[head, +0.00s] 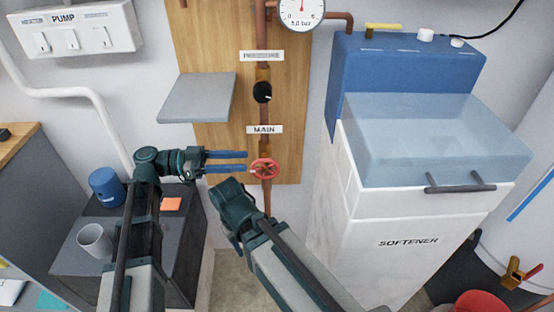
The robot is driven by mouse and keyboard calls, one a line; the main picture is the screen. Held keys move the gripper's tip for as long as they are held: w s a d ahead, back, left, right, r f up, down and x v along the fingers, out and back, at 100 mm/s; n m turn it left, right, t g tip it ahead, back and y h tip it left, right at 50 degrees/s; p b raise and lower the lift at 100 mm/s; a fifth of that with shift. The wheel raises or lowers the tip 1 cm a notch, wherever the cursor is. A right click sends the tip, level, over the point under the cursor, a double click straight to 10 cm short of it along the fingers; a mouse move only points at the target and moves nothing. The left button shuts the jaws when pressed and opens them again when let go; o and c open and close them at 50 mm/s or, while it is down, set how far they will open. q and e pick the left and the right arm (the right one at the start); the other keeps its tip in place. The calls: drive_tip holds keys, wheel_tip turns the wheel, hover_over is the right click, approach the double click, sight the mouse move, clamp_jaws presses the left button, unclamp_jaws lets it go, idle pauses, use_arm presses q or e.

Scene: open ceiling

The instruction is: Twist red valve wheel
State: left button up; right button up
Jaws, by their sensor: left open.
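The red valve wheel (264,168) sits on the vertical copper pipe, below the white MAIN label (264,129). My left gripper (246,162) points right, with its two blue fingers apart, one above the other. Its fingertips end just left of the wheel, and nothing shows between them. Whether they touch the rim I cannot tell. My right arm (240,205) comes up from the lower right and ends just below and left of the wheel. Its fingers do not show.
A grey shelf (198,97) juts from the wooden board above my left gripper. A black knob (262,92) and a pressure gauge (299,12) sit higher on the pipe. The white softener cabinet (400,240) stands close on the right. A grey mug (95,240) stands at lower left.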

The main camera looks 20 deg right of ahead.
sight(275, 160)
use_arm(q)
drive_tip(key=x, duration=1)
drive_tip(key=shift+d, duration=0.25)
clamp_jaws()
